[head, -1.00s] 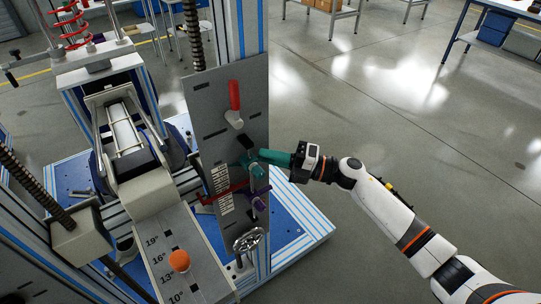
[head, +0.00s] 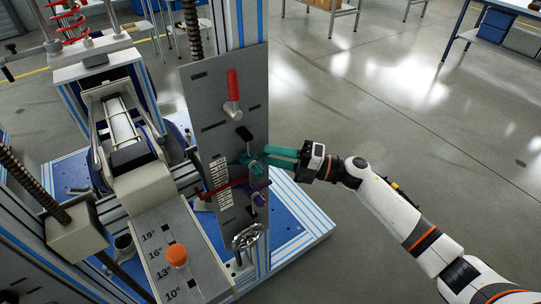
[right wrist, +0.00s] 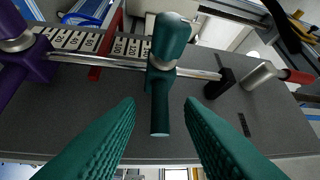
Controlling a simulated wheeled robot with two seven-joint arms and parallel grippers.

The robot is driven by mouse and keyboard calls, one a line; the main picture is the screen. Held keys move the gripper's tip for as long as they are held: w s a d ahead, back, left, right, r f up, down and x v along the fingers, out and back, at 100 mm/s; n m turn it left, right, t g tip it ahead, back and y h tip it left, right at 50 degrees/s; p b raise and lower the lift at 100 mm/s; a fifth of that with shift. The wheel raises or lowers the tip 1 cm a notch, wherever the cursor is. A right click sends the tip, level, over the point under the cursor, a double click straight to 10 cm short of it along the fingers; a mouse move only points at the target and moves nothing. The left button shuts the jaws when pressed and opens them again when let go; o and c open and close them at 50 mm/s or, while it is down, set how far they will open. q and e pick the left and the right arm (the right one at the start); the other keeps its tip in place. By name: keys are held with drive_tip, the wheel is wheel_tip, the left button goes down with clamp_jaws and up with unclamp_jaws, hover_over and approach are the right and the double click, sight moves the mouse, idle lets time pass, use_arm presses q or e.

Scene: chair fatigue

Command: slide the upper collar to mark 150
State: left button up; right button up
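The upper collar is teal, with a rounded knob and a handle (right wrist: 165,65) pointing toward my gripper. It sits on a thin metal rod in front of the grey panel and also shows in the head view (head: 248,161). My right gripper (right wrist: 160,135) has teal fingers, open on both sides of the handle, with gaps visible. The purple lower collar (right wrist: 25,58) is farther down the rod, also seen in the head view (head: 259,187). A numbered scale (right wrist: 130,45) runs beside the rod. A red pointer (right wrist: 105,48) crosses it between the collars; the exact reading is unclear. My left gripper is not in view.
A black block (right wrist: 219,82) sits at the rod's upper end. A red-handled lever (head: 233,92) is above it on the grey panel. A handwheel (head: 247,237) is below. An orange knob (head: 177,255) stands left. Open floor lies to the right.

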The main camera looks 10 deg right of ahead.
drive_tip(key=b+v, duration=0.3)
drive_tip(key=v, duration=0.7)
drive_tip(key=shift+s+d, duration=0.2)
drive_tip(key=shift+d, duration=0.15)
drive_tip(key=shift+f, duration=0.15)
